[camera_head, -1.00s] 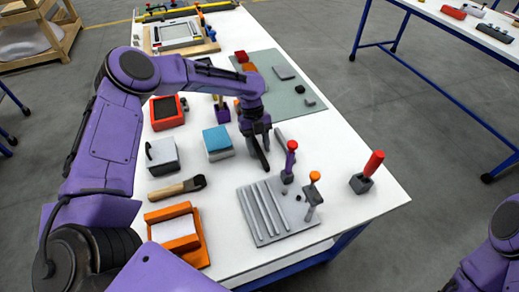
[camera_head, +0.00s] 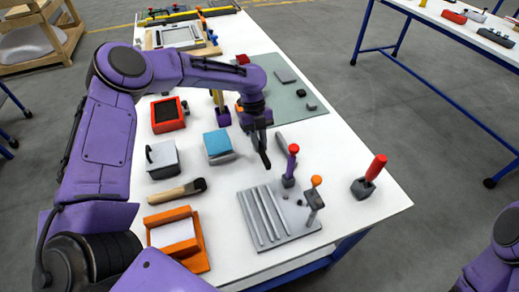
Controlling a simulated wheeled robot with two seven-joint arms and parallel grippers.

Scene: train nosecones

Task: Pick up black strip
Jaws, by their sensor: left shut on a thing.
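My left gripper (camera_head: 264,152) is in the middle of the head view, over the white table behind the grey grooved plate. It points down and is shut on a narrow dark piece, the black strip (camera_head: 266,161), which is hard to separate from the dark fingers. I cannot tell how far the strip is off the table. My right gripper is out of view; only a bit of my right arm shows at the lower right edge.
The grooved plate (camera_head: 267,226) stands close in front, with a red-topped purple handle (camera_head: 292,158) and an orange-topped tool (camera_head: 315,195) nearby. A grey strip (camera_head: 282,145) lies just right of the gripper. A blue-topped box (camera_head: 218,145) is to the left.

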